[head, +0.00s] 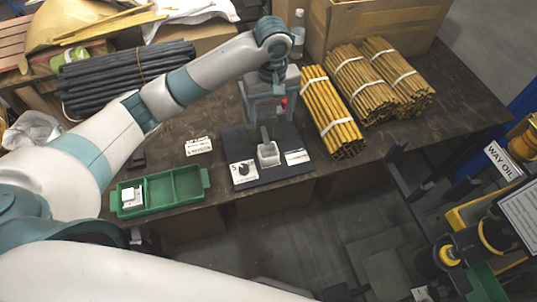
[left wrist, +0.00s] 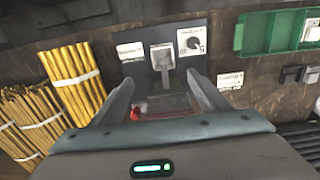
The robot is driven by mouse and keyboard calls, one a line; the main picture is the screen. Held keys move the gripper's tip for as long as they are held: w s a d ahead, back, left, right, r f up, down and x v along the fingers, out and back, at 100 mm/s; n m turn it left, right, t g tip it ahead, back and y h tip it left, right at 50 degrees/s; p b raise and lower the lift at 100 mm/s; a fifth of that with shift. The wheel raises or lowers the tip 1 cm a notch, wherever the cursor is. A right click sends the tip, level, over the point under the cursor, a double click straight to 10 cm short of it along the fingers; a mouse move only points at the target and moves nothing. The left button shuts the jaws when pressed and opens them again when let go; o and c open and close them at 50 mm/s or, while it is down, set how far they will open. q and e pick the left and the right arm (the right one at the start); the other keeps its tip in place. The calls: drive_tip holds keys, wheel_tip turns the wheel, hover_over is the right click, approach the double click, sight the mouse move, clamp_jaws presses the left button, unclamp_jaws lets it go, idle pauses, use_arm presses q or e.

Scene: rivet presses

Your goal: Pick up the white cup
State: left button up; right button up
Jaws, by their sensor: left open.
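The white cup (head: 268,155), small and square with a pale grey inside, sits on the dark base plate (head: 273,178) of the press. It also shows in the left wrist view (left wrist: 162,50), where a grey bar of the press partly covers it. My left gripper (head: 270,119) is open above the base plate, pointing down. In the left wrist view its fingers (left wrist: 161,84) are spread on either side of the press's grey bar, with the cup beyond the tips. No contact with the cup shows. My right gripper is in neither view.
A red-tipped press part (head: 284,102) stands close by the left fingers. A white panel with a black knob (head: 243,171) lies left of the cup. Bamboo bundles (head: 332,115) lie to the right.

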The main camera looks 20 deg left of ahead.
sight(270, 143)
use_arm(q)
drive_tip(key=shift+f, duration=0.15)
wheel_tip(270, 143, down, 12)
drive_tip(key=shift+p, duration=1.15)
drive_tip(key=shift+f, duration=0.1)
drive_tip(key=shift+s+a+f+p, duration=0.1)
drive_tip(key=shift+f+p, duration=0.15)
drive_tip(key=shift+p, duration=0.05)
drive_tip(key=f, duration=0.2)
drive_tip(key=f+p, duration=0.1)
drive_tip(key=shift+s+a, duration=0.2)
drive_tip(key=shift+s, duration=0.05)
drive_tip(key=shift+f, duration=0.75)
drive_tip(key=shift+c, duration=0.4)
